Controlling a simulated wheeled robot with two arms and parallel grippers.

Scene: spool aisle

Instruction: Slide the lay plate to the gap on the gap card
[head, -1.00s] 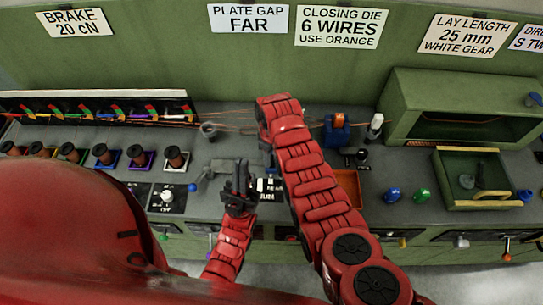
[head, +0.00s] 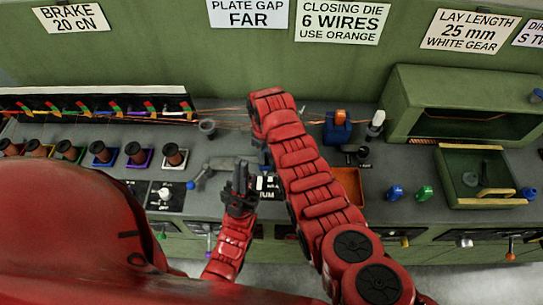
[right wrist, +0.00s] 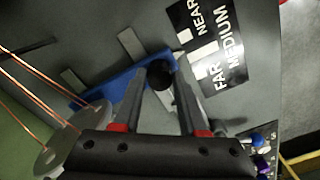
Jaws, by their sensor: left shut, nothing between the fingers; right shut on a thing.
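The gap card (head: 248,12) on the back wall reads "PLATE GAP FAR". In the right wrist view, my right gripper (right wrist: 160,82) is shut on a black knob (right wrist: 160,73) beside a blue rail (right wrist: 112,86). A grey round plate (right wrist: 62,142) with copper wires running to it, apparently the lay plate, is at lower left. A black label (right wrist: 222,55) beside the rail reads NEAR, MEDIUM and FAR; the exact setting is unclear. In the head view my right arm hides its gripper and the knob. My left gripper (head: 241,172) is shut and empty, left of that arm.
Several spools (head: 102,152) stand at the left. A blue block with an orange top (head: 338,128) and an orange tray (head: 349,184) are right of my arm. An open green tray (head: 487,176) is farther right. Copper wires cross the bench behind.

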